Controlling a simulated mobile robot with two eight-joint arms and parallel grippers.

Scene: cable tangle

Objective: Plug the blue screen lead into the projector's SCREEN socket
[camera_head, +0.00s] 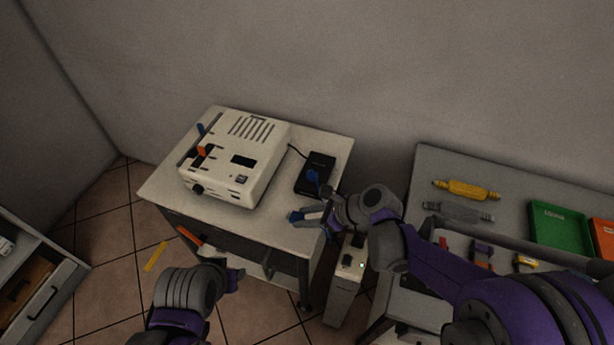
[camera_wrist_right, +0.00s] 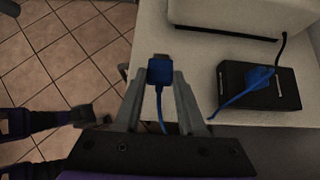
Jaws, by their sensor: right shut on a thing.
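The cream projector (camera_head: 236,160) stands on a white cart (camera_head: 165,190). Small sockets show on its front face, but their labels are too small to read. My right gripper (camera_head: 306,215) is shut on the blue screen lead's plug (camera_wrist_right: 160,71), over the cart's right front part. The plug's dark tip points away from the fingers, and its blue cable runs back between them. In the right wrist view the gripper (camera_wrist_right: 158,88) holds the plug clear of the projector. My left gripper (camera_head: 236,278) is low in front of the cart; its fingers are unclear.
A black box (camera_head: 322,165) with a blue piece and blue cable sits right of the projector. A white unit (camera_head: 344,280) stands beside the cart. The cart's front strip looks clear.

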